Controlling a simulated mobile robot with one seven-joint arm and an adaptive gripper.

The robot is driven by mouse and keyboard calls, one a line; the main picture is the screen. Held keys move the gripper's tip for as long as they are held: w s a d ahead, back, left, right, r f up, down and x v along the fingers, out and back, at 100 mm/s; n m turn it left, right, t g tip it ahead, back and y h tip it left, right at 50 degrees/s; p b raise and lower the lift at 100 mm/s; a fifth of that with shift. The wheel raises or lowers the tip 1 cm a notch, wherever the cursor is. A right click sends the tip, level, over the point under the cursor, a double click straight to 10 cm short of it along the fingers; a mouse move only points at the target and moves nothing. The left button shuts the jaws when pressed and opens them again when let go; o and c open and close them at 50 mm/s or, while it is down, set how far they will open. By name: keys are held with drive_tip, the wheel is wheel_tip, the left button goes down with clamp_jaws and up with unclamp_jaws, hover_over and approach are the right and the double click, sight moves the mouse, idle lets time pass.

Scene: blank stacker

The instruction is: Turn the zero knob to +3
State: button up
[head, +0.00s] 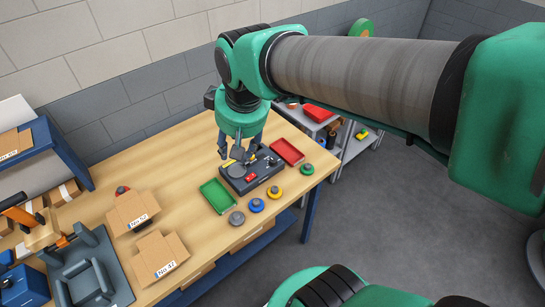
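A dark grey instrument box (265,178) sits on the wooden table, with a small red patch and a round pale part on its top. My gripper (240,155) points down over the rear left part of the box. Its fingers cover some of the top face. The zero knob and its scale marks cannot be made out at this size; the knob may be behind the fingers. Whether the fingers touch anything or are closed on something cannot be told.
A green tray (218,195) lies left of the box and a red tray (287,152) behind right. Several coloured round pieces (256,205) line the table's front edge. Cardboard boxes (158,257) and a grey-blue fixture (88,270) stand at left. My arm spans the upper right.

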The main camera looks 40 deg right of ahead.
drive_tip(key=w+d+f+g+p, duration=0.1)
drive_tip(key=w+d+f+g, duration=0.1)
drive_tip(key=w+d+f, duration=0.75)
drive_tip(key=n+g+p, duration=0.1)
drive_tip(key=g, duration=0.1)
hover_over(273, 159)
wheel_tip(273, 159, down, 10)
drive_tip(key=shift+f+y, duration=0.2)
drive_tip(key=shift+y, duration=0.1)
drive_tip(key=shift+s+a+f, duration=0.1)
wheel_tip(273, 159, down, 14)
drive_tip(key=shift+r+b, duration=0.2)
drive_tip(key=shift+b, duration=0.6)
clamp_jaws()
